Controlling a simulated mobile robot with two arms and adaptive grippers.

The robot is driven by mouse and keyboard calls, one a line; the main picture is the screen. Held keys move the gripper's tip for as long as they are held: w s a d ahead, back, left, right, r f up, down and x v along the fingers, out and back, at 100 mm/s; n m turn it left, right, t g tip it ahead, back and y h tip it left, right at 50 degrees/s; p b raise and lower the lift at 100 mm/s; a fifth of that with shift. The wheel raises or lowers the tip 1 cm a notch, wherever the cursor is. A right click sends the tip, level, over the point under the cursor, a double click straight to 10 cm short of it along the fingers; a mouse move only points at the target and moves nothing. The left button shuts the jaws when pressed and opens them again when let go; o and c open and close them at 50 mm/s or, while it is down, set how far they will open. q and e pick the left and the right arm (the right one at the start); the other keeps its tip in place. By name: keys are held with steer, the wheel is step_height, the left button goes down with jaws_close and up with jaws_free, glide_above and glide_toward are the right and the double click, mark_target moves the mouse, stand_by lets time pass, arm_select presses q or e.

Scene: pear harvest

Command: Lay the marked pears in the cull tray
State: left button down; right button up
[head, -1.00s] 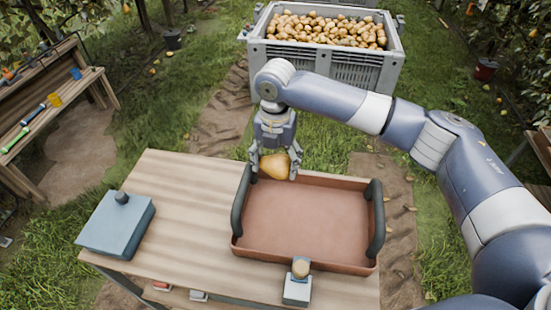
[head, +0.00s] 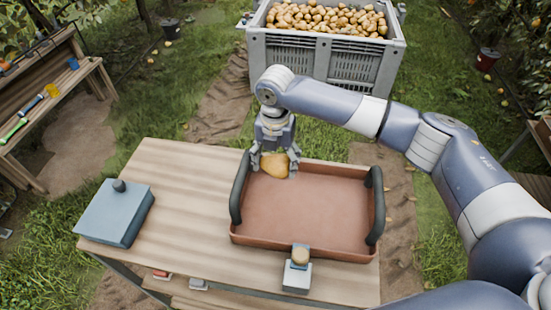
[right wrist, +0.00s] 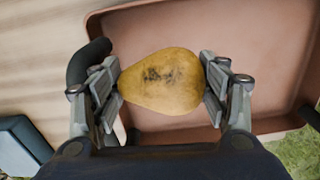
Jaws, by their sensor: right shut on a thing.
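A yellow pear (head: 275,165) with a dark mark is held between the fingers of my right gripper (head: 275,168). In the right wrist view the pear (right wrist: 162,82) lies crosswise between both fingertips, and the dark patch faces the camera. The reddish-brown tray (head: 310,212) stands on the wooden table with dark handles at its two ends. My right gripper is over the far left part of the tray; whether the pear touches the tray floor I cannot tell. The visible tray floor is bare. My left gripper is not in view.
A blue-grey box with a knob (head: 116,212) is at the table's left. A small stamp-like object (head: 298,270) stands at the tray's front edge. A grey bin (head: 330,55) full of pears is behind the table. The wooden tabletop (head: 190,200) between box and tray is clear.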

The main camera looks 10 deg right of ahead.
mark_target(275, 156)
steer(key=shift+f+b, duration=0.35)
steer(key=shift+f, duration=0.95)
steer(key=o, duration=1.3)
steer(key=shift+c, duration=0.2)
step_height(275, 156, up, 12)
steer(key=shift+r, duration=0.1)
